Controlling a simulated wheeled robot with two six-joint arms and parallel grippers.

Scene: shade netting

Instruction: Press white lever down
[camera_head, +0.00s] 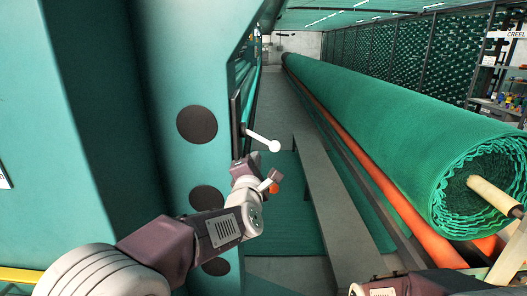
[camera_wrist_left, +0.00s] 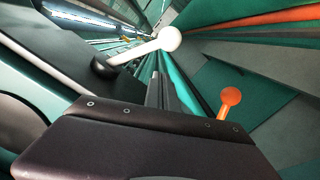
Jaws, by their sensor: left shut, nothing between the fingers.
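The white lever (camera_head: 262,140) is a pale rod with a round white ball, sticking out to the right from a dark plate on the teal machine's side. In the left wrist view the white lever (camera_wrist_left: 142,50) crosses the upper middle, its ball at the upper right end. My left gripper (camera_head: 243,168) is shut and empty, just below the lever in the head view. No contact with the lever can be made out. Its dark body fills the bottom of the wrist view. My right gripper is out of view; only part of my right arm shows at the bottom.
An orange-knobbed lever (camera_wrist_left: 229,100) stands below the white one; its knob (camera_head: 275,187) shows beside my left wrist. The teal machine frame (camera_head: 110,110) walls the left. A grey beam (camera_head: 335,190) and a large green netting roll (camera_head: 400,125) lie to the right.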

